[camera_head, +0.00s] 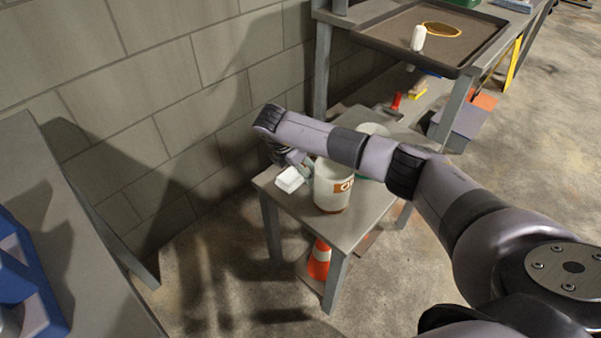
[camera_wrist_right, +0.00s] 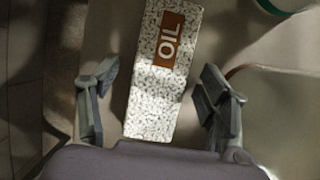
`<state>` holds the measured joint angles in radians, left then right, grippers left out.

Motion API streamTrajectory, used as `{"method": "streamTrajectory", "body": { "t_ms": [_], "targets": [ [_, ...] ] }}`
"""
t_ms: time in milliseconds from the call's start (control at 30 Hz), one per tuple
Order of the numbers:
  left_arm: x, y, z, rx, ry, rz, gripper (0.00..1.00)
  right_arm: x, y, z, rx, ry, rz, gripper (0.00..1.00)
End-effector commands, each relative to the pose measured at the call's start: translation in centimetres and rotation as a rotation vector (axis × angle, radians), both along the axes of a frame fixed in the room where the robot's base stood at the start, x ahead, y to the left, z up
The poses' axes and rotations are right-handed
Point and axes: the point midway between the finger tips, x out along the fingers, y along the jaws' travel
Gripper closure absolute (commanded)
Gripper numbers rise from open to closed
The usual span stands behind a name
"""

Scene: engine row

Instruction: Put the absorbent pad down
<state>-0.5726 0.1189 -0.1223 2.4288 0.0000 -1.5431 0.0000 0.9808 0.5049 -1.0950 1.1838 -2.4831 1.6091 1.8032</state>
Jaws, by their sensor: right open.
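The absorbent pad is a white speckled rectangle with a brown OIL label. It lies at the left corner of the small grey table (camera_head: 348,232), where the pad (camera_head: 290,180) appears to rest on the top. In the right wrist view the pad (camera_wrist_right: 152,105) runs lengthwise between my fingers, with a gap on each side. My right gripper (camera_wrist_right: 160,82) is open around it and not clamping it. In the head view the right gripper (camera_head: 296,163) is partly hidden under my wrist, beside the pad. My left gripper is out of view.
A white bucket (camera_head: 331,190) with an orange-brown label stands right of the pad, close to my gripper. A block wall is behind. A higher bench with a dark tray (camera_head: 386,37) holds a white bottle (camera_head: 418,38). A traffic cone (camera_head: 319,262) is under the table.

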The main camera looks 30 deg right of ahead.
Motion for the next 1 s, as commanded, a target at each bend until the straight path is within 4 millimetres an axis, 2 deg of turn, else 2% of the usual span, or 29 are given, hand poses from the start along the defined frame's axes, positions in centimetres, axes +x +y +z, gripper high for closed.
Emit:
{"method": "streamTrajectory", "body": {
  "t_ms": [200,900,1000],
  "targets": [
    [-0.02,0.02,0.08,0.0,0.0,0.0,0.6,0.01,0.03,-0.03,0.0,-0.001,0.001,0.31],
    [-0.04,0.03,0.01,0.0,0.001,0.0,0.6,0.01,0.03,-0.01,0.001,-0.001,0.0,0.77],
    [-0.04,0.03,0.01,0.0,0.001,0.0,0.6,0.01,0.03,0.0,0.001,-0.001,0.0,0.81]
  ]
}}
